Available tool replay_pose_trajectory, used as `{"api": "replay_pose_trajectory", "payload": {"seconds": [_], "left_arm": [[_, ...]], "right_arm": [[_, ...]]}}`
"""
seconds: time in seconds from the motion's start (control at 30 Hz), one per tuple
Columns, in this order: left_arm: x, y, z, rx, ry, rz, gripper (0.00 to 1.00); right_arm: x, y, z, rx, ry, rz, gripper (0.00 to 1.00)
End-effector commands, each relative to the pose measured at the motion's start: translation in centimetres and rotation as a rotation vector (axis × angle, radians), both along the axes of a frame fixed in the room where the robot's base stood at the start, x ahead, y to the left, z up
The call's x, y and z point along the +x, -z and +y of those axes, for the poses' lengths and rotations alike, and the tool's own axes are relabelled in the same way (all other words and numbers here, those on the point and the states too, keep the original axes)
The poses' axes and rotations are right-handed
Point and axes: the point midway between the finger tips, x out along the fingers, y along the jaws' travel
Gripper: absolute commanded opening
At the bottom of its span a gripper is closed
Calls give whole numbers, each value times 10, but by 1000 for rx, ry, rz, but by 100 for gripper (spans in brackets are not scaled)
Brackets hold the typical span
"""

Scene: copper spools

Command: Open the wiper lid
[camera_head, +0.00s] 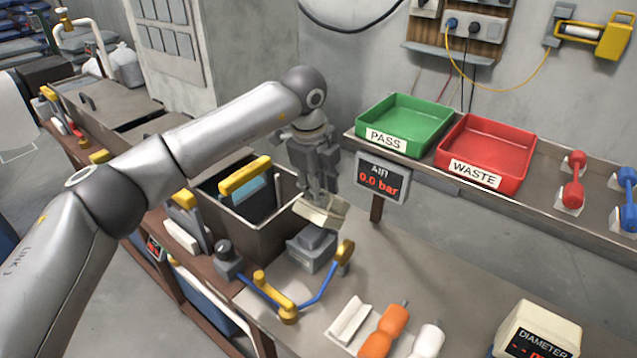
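The wiper appears to be the small grey block (312,247) on the bench, in front of the dark open tank. A pale, cream-coloured piece (321,210), which looks like its lid or pad, sits tilted just above the block. My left gripper (318,190) points down from above, with its fingertips right at the cream piece. The fingers overlap it in this view, so I cannot tell whether they grip it or only touch it. The joint between the cream piece and the block is not clear. My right gripper is not in view.
The open tank (262,238) with a yellow handle (245,176) stands behind and left. A blue lever with yellow ends (320,290) lies in front. The AIR display (381,180) reads 0.0 bar. A green PASS tray (405,122) and red WASTE tray (486,150) sit on the shelf.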

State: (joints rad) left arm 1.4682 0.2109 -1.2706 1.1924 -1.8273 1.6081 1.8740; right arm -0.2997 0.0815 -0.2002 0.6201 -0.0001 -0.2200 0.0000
Motion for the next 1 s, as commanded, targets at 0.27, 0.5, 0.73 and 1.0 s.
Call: {"api": "replay_pose_trajectory", "payload": {"seconds": [0.27, 0.5, 0.73, 1.0], "left_arm": [[1, 0, 0, -1, 0, -2, 30], [1, -6, 1, -2, -1, -5, 30], [-5, -46, 5, -2, -1, -10, 30], [-15, -98, 11, -2, 0, -7, 30]], "right_arm": [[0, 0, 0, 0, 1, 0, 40], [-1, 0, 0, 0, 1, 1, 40], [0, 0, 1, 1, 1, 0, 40], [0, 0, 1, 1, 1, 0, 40]]}}
